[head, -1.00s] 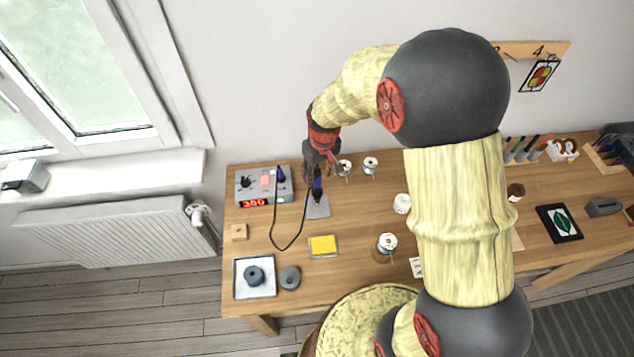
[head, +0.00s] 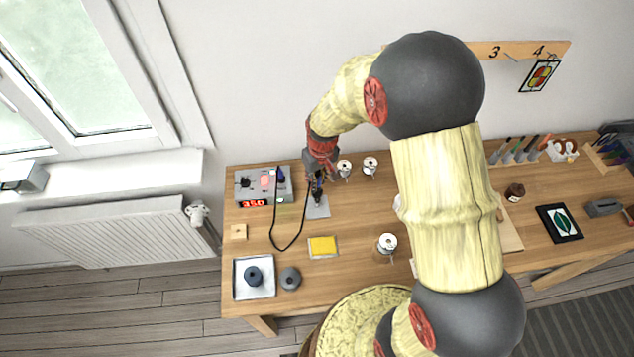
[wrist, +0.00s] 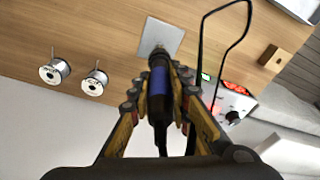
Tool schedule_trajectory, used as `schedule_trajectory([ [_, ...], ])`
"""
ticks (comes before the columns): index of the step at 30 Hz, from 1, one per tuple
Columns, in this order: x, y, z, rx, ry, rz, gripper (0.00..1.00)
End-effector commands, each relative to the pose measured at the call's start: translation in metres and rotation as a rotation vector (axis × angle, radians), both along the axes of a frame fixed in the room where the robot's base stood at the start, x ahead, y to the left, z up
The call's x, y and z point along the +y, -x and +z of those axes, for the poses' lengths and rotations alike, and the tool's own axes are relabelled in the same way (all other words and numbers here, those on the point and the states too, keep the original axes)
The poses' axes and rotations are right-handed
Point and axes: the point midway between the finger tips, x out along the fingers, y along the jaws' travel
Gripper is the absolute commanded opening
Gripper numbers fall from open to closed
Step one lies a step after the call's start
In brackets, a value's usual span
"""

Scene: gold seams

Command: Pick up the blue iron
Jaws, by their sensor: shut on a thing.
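The blue iron (wrist: 160,80) is a dark, slim tool with a blue band, seen in the wrist view between my fingers. My gripper (wrist: 160,97) is shut on it around the body. In the head view my gripper (head: 317,181) holds the iron over the left part of the bench, near a small grey plate (head: 318,209). The plate also shows in the wrist view (wrist: 166,34) just beyond the iron's far end. I cannot tell whether the iron touches it. The fingers hide most of the iron in the head view.
A station (head: 249,187) with a red display and black cable (head: 272,228) stands left of my gripper. Two spools (head: 369,166) are close on the right. A yellow sponge (head: 322,246) and white tray (head: 240,287) lie nearer the front edge. The wall is close behind.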

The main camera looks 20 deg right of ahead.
Motion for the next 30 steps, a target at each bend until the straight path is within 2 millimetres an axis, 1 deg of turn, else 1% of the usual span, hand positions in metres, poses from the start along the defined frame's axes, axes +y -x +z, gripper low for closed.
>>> schedule_trajectory([
  [1, 0.000, 0.000, 0.000, 0.000, 0.000, 0.000, 0.08],
  [5, 0.000, 0.000, 0.000, 0.000, 0.000, 0.000, 0.00],
  [6, 0.000, 0.000, 0.000, 0.000, 0.000, 0.000, 0.00],
  [16, 0.000, 0.000, 0.001, -0.001, 0.000, 0.000, 0.00],
  [20, 0.000, -0.001, 0.006, -0.002, 0.000, 0.000, 0.00],
  [23, 0.000, -0.001, 0.015, -0.004, 0.000, 0.000, 0.00],
  [26, 0.000, -0.001, 0.028, -0.004, 0.000, 0.000, 0.00],
  [30, 0.000, -0.001, 0.054, -0.005, 0.000, 0.000, 0.00],
])
